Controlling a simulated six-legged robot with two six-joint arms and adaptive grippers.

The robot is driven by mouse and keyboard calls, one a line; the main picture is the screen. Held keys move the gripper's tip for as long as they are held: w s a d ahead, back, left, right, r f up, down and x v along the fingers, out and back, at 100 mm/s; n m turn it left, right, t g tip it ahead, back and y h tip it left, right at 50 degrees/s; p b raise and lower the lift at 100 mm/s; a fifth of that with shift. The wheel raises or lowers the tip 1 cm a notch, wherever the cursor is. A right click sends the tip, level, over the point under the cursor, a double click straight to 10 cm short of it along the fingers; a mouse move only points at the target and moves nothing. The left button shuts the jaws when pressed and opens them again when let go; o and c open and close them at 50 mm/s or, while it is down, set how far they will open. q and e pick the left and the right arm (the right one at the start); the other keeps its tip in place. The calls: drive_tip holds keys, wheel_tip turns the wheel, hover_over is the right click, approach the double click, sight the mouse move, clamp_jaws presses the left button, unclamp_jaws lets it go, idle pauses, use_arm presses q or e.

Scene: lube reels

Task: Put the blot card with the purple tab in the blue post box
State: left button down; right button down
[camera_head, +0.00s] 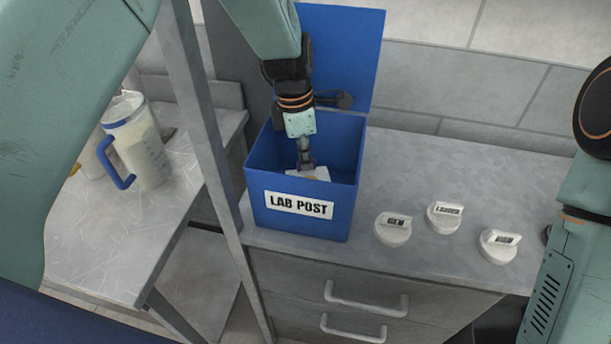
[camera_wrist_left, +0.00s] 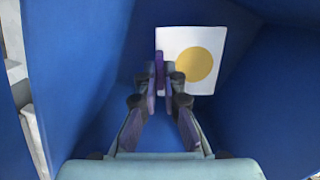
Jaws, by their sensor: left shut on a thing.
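The blue post box (camera_head: 295,226), labelled LAB POST, stands on the grey counter with its lid (camera_head: 345,55) open at the back. My left gripper (camera_head: 306,166) reaches down into the box and is shut on the blot card (camera_head: 319,173). In the left wrist view my gripper (camera_wrist_left: 162,85) pinches the purple tab (camera_wrist_left: 159,70) of the white card (camera_wrist_left: 212,36), which bears a yellow-brown round spot. The card is inside the box walls; whether it touches the floor is unclear. My right gripper is out of view; only part of my right arm shows at the right edge.
Several white labelled caps, one marked GEM (camera_head: 393,231), sit on the counter right of the box. A grey post (camera_head: 212,140) stands just left of the box. A clear jug with a blue handle (camera_head: 137,143) stands on the left bench. The counter behind the caps is clear.

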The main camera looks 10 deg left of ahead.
sight(305, 172)
use_arm(q)
drive_tip(key=shift+d+f, duration=0.15)
drive_tip(key=shift+f, duration=0.5)
drive_tip(key=f, duration=0.2)
drive_tip(key=shift+s+f, duration=0.25)
drive_tip(key=shift+f, duration=0.15)
drive_tip(key=shift+w+f, duration=0.3)
drive_tip(key=shift+f, duration=0.05)
drive_tip(key=c, duration=1.6)
unclamp_jaws()
drive_tip(key=shift+s+r, duration=0.15)
drive_tip(key=shift+s, duration=0.1)
drive_tip(key=shift+o, duration=0.6)
drive_tip(key=shift+w, duration=0.1)
drive_tip(key=shift+w, duration=0.1)
drive_tip(key=r, duration=0.4)
drive_tip(key=a+r, duration=0.1)
drive_tip(key=r, duration=0.7)
drive_tip(key=shift+s+a, duration=0.25)
drive_tip(key=shift+s, duration=0.1)
